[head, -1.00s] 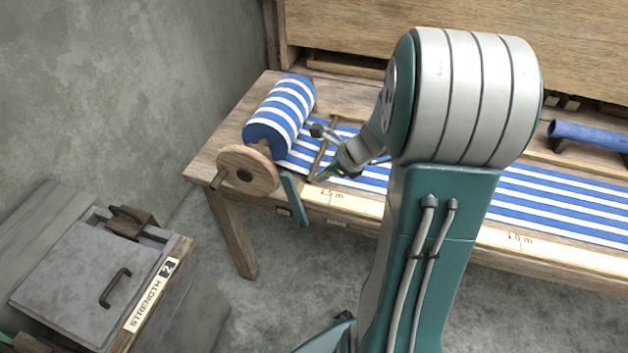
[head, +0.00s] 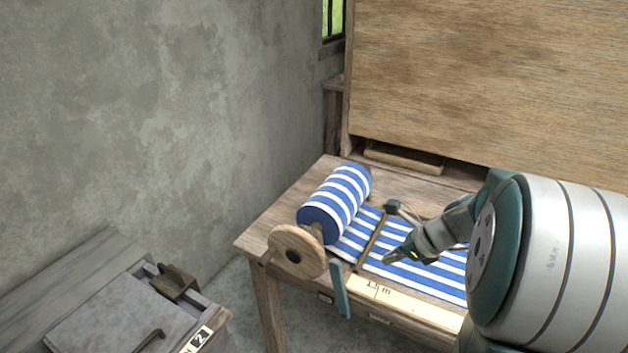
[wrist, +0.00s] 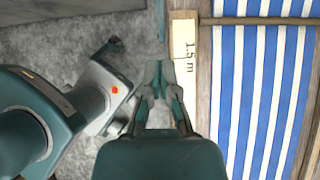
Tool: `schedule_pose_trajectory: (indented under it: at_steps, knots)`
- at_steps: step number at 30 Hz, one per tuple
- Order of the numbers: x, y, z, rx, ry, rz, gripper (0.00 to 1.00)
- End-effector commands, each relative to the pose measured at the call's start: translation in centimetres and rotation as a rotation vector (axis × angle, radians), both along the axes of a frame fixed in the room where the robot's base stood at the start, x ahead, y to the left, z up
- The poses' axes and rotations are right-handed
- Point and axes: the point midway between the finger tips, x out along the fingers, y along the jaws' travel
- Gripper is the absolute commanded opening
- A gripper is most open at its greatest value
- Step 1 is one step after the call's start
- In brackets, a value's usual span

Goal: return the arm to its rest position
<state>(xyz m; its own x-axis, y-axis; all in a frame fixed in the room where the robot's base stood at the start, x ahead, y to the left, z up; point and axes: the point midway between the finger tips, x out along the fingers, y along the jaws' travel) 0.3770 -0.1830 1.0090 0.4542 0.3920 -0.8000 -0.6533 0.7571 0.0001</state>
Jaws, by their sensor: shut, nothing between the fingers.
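My gripper (wrist: 160,75) shows in the wrist view with its fingers together and nothing between them. It points toward the table's front edge, beside the strip marked 1.5 m (wrist: 184,60). My arm's large grey and teal joint fills the right of the head view. The blue and white striped cloth (head: 440,278) lies flat along the table, and the roll (head: 335,205) sits at its left end.
A wooden handwheel (head: 297,250) and a teal lever (head: 341,290) stand at the table's front left corner. A thin rod (head: 371,240) lies across the cloth. A grey box (head: 110,320) with a handled lid stands lower left. A tall wooden panel (head: 480,80) rises behind.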

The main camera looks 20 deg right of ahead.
Motion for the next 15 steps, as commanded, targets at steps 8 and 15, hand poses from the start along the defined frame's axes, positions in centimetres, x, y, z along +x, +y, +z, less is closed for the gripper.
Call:
schedule_pose_trajectory:
  at_steps: [8,15]
  knots:
    - [-0.8,4.4,2.2,-0.184,-0.064,0.294,0.0]
    - [-4.4,11.8,5.6,-0.586,-0.219,0.95,0.0]
